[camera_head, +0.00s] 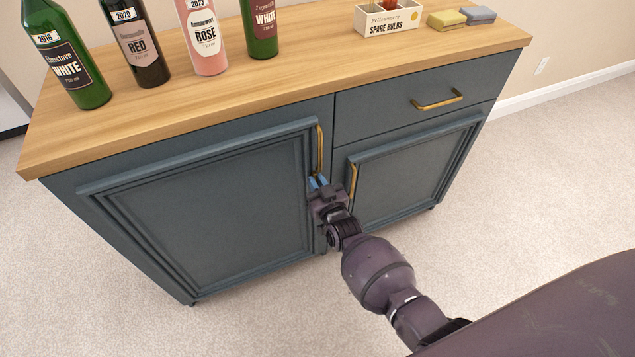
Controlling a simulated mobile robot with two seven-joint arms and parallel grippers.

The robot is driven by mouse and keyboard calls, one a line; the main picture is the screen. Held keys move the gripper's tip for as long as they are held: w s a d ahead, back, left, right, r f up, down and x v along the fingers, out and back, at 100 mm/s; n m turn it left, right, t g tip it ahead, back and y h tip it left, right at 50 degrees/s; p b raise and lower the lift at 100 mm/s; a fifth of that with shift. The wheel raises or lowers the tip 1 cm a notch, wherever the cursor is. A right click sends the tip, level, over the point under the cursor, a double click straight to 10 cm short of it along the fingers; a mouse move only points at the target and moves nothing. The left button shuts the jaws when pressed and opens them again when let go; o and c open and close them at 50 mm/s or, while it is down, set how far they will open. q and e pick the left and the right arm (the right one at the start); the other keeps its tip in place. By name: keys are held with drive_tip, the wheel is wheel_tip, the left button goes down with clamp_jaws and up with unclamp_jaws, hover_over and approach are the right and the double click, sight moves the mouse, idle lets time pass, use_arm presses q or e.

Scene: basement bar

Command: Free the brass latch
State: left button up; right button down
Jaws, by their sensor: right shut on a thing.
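My right gripper (318,183) reaches in from the lower right to the front of a dark blue-grey cabinet. Its blue fingertips are shut at the lower end of the left door's upright brass handle (319,148). The fingers and wrist hide that lower end. The left door (215,205) looks closed. A second upright brass handle (353,180) is on the right door (410,170), just right of the gripper and apart from the fingertips. I cannot make out a separate brass latch. My left gripper is not in view.
The wooden top (290,85) holds several wine bottles, including a pink one (203,38), a white spare-bulbs box (388,20) and two sponges (446,20). A drawer with a brass pull (437,101) is above the right door. Carpet (540,170) in front and right is clear.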

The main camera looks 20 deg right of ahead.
idle(0.3)
drive_tip(key=c, duration=1.4)
unclamp_jaws()
drive_tip(key=shift+c, duration=0.2)
drive_tip(key=s+p, duration=0.2)
drive_tip(key=s, duration=0.8)
drive_tip(key=shift+s+d, duration=0.15)
drive_tip(key=shift+s, duration=0.25)
